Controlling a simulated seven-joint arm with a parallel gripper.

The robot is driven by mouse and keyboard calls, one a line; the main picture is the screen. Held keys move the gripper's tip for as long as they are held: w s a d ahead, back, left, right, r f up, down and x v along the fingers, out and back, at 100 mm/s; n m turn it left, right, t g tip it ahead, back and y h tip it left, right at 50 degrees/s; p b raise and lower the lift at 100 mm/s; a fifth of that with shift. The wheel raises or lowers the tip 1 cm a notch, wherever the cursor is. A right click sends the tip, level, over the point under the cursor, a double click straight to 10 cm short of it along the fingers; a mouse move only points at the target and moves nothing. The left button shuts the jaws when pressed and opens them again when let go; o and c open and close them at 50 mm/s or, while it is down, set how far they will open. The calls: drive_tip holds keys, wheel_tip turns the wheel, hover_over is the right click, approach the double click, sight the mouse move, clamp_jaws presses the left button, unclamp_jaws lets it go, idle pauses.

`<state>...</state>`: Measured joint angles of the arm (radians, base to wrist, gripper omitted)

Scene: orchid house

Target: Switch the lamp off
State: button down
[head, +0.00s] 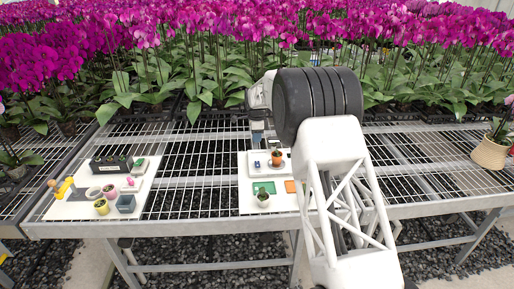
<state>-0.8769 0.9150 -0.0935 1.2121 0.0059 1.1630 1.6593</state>
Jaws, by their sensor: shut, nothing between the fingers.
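My gripper (258,142) points down over the back edge of the right white board (246,191), beside a small blue item. It is shut and holds nothing. It looks small from here, and my own arm covers part of the area to its right. No lamp can be made out for certain. A small yellow upright object (66,188) stands at the left end of the left white board (70,211), far to the left of my gripper; I cannot tell whether it is a lamp. No switch is clear, and no light shows as lit.
Bare mesh bench (198,185) lies between.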

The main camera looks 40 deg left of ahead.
drive_tip(key=shift+w+a+r, duration=0.15)
drive_tip(key=shift+r, duration=0.7)
drive_tip(key=shift+w+a+r, duration=0.1)
drive_tip(key=shift+r, duration=0.8)
drive_tip(key=shift+w+a+r, duration=0.15)
drive_tip(key=shift+r, duration=0.7)
